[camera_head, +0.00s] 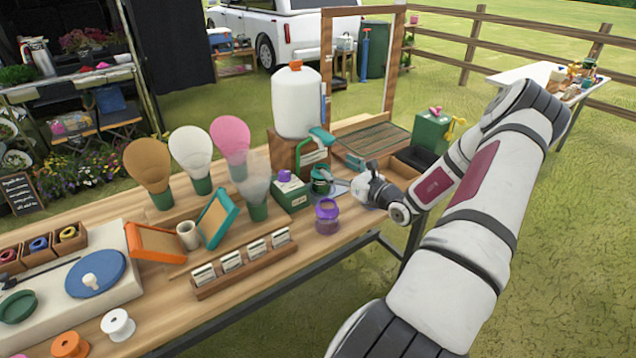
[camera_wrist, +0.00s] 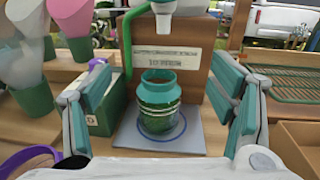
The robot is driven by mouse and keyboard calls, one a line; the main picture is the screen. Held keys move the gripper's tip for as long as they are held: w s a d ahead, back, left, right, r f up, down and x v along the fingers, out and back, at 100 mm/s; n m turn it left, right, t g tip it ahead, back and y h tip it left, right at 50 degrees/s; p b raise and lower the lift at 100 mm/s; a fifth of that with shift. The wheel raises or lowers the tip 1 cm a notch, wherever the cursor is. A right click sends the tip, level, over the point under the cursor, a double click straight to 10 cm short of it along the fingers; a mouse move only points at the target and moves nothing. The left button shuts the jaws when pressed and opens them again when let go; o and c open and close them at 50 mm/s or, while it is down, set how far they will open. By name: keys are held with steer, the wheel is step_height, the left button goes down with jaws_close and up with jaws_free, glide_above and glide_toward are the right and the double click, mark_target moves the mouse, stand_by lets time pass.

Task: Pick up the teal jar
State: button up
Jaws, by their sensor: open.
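The teal jar (camera_wrist: 158,100) stands upright and open-topped on a grey pad (camera_wrist: 195,138) with a blue ring, straight ahead in the wrist view. In the head view the teal jar (camera_head: 321,181) is partly hidden by my gripper (camera_head: 345,184). In the wrist view my gripper (camera_wrist: 160,115) is open, with one finger to the left of the jar and one to the right. Both fingers are apart from the jar, and nothing is held. A white dispenser (camera_head: 297,103) on a wooden stand rises behind the jar, its spout above the jar's mouth.
A green box (camera_head: 289,192) is left of the teal jar.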

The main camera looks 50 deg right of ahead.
mark_target(321, 178)
step_height(321, 178, down, 7)
steer(key=b, duration=0.4)
steer(key=shift+w+f, duration=0.1)
steer(key=shift+w+r, duration=0.2)
steer(key=shift+w, duration=0.3)
steer(key=w+b, duration=0.1)
steer(key=w, duration=0.1)
steer(key=w+b, duration=0.1)
steer(key=w, duration=0.1)
steer(key=w+d+b, duration=0.1)
steer(key=w, duration=0.1)
steer(key=shift+w, duration=0.15)
steer(key=shift+r, duration=0.1)
steer(key=c, duration=1.5)
steer(key=shift+r, duration=0.1)
steer(key=shift+r+p, duration=0.9)
steer(key=shift+r, duration=0.25)
